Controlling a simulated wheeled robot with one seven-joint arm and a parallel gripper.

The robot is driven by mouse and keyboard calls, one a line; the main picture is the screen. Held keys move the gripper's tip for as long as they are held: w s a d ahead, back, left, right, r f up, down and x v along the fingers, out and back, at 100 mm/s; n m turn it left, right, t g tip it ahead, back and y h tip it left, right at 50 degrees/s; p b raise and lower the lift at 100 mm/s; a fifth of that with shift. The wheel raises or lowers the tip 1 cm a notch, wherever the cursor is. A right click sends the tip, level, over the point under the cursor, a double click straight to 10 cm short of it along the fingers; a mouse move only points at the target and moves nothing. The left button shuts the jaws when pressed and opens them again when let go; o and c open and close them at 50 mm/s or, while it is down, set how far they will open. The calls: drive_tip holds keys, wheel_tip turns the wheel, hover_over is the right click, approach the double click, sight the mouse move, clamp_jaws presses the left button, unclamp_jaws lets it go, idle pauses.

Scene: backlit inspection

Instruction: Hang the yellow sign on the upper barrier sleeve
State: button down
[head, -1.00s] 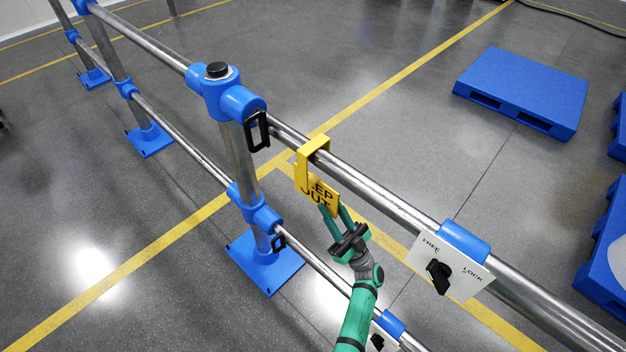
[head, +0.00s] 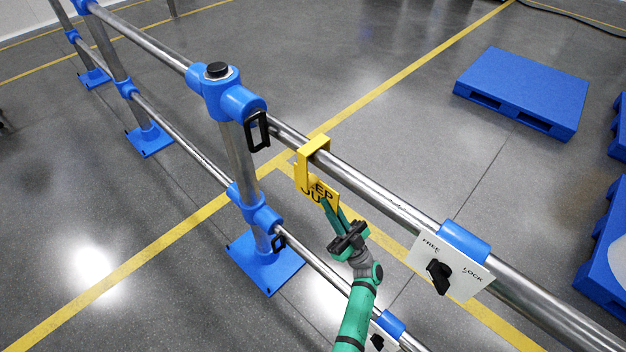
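The yellow sign (head: 314,182), with black letters partly hidden, has its bent top hook over the upper steel rail (head: 375,188). It sits between the blue post joint and the upper blue sleeve (head: 466,240), apart from the sleeve. A white plate (head: 425,252) marked FREE and LOCK, with a black knob (head: 438,276), is at that sleeve. My gripper (head: 329,207) has its green fingertips at the sign's lower right edge, covering part of the lettering. The fingers overlap in this view, so I cannot see whether they grip the sign.
A post with a blue joint (head: 226,94) and black loop (head: 257,131) stands left of the sign. A lower rail (head: 318,272) with another blue sleeve (head: 391,324) runs below. Blue pallets (head: 522,88) lie on the floor beyond the barrier.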

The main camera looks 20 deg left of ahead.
sight(323, 184)
drive_tip(key=shift+r, duration=0.1)
drive_tip(key=shift+r, duration=2.1)
drive_tip(key=s+a, duration=0.3)
drive_tip(key=s, duration=0.6)
drive_tip(key=shift+a, duration=0.4)
drive_tip(key=shift+s, duration=0.15)
idle(0.4)
